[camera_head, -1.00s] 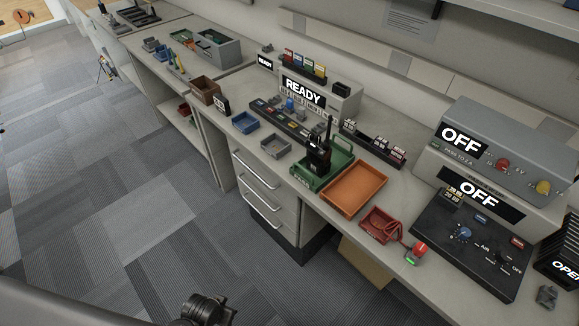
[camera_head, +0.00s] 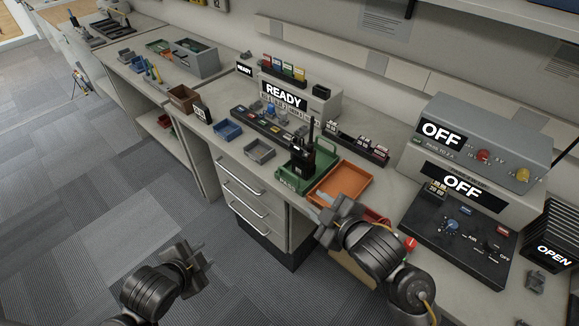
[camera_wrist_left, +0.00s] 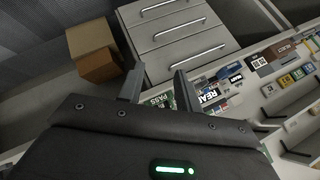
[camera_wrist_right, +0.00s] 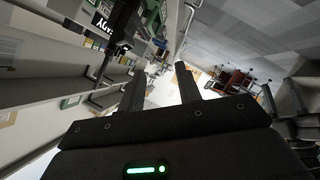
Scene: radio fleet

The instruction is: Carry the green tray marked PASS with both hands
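The green tray (camera_head: 320,184) stands on the counter near its front edge, with a black handheld radio (camera_head: 301,158) upright in it. Its PASS label shows in the left wrist view (camera_wrist_left: 161,100), partly behind a finger. My left gripper (camera_head: 203,258) is open and empty, in front of the drawers and apart from the tray. My right gripper (camera_head: 322,208) is open and empty, over the front edge of the orange tray, just right of the green tray. The right wrist view (camera_wrist_right: 158,75) shows its fingers apart, with no tray visible between them.
The orange tray (camera_head: 350,178) sits close to the green tray's right side. A red tray (camera_head: 377,216) is partly hidden by my right arm. Grey (camera_head: 260,151) and blue (camera_head: 228,130) bins stand to the left. A module rack (camera_head: 358,146) lies behind. Floor in front is clear.

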